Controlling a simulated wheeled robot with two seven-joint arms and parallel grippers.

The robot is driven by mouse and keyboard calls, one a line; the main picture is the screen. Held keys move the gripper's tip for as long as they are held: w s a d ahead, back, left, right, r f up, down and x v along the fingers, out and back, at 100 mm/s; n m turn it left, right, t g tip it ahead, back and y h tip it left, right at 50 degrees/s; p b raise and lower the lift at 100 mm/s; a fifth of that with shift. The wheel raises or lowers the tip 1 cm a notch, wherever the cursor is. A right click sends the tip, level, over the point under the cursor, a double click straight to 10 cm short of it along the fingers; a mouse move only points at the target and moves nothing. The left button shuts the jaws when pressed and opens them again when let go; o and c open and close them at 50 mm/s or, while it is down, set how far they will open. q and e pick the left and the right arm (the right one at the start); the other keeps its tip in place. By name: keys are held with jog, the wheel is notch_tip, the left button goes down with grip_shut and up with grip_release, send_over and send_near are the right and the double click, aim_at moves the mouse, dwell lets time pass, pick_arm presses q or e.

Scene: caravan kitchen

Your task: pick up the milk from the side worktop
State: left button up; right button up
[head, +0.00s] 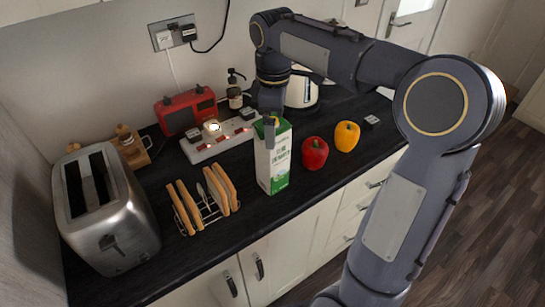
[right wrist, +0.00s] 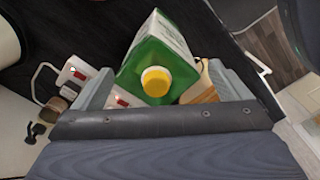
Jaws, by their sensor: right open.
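The milk is a white and green carton (head: 274,160) standing upright on the dark worktop in the head view. In the right wrist view the carton (right wrist: 158,55) shows its green top and yellow cap, lying between the two fingers. My right gripper (head: 270,130) comes down from above at the carton's top; it also shows in the right wrist view (right wrist: 160,72). Its fingers are open, one on either side of the carton, with no grip visible. The carton's far side is hidden. My left gripper is not in view.
A toast rack (head: 205,208) with toast and a steel toaster (head: 105,210) stand left of the carton. A white socket strip (head: 218,140) lies behind it. Red (head: 315,153) and yellow (head: 347,136) peppers stand close on the right. A kettle (head: 302,92) is behind.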

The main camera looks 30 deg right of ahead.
aim_at(273, 156)
jog(key=f, duration=0.4)
jog(key=shift+w+f, duration=0.25)
jog(key=shift+f, duration=0.05)
jog(key=shift+c, duration=0.2)
jog(key=c, duration=1.9)
jog(key=shift+w+r, duration=0.1)
jog(key=shift+r, duration=0.05)
grip_shut()
jog(key=shift+r, duration=0.1)
